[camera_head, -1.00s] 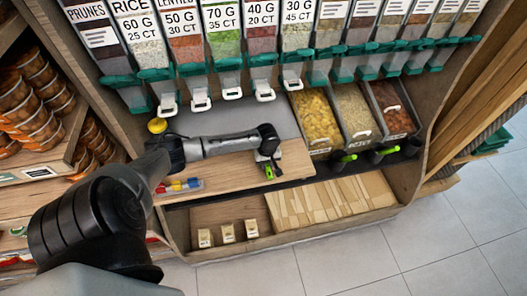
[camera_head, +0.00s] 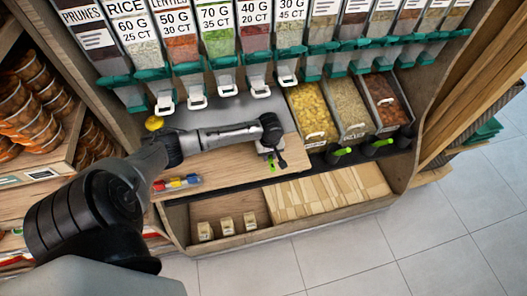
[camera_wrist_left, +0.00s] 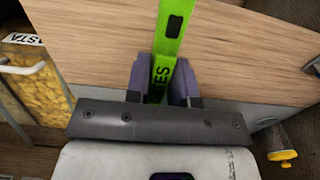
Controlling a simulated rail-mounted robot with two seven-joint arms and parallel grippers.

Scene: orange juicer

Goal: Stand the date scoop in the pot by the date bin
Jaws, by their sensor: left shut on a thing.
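My left gripper (camera_head: 273,157) is over the wooden counter in front of the dispensers. It is shut on the green scoop handle, a small green bit (camera_head: 271,165) in the head view. In the left wrist view the gripper (camera_wrist_left: 162,85) holds the flat green handle (camera_wrist_left: 172,35), lettering ending in "TES" between the fingers. The scoop's other end is hidden. The date bin (camera_head: 383,88), with dark brown contents, is the rightmost of three bins. A dark pot (camera_head: 403,138) in front of it shows no green handle. My right gripper is not in view.
Two more pots with green-handled scoops (camera_head: 340,152) (camera_head: 382,144) stand left of the empty-looking one. Dispensers with white spouts (camera_head: 261,88) hang above the counter (camera_head: 215,178). Coloured items (camera_head: 177,183) lie at its left. A pasta bin (camera_head: 313,112) stands right of the arm.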

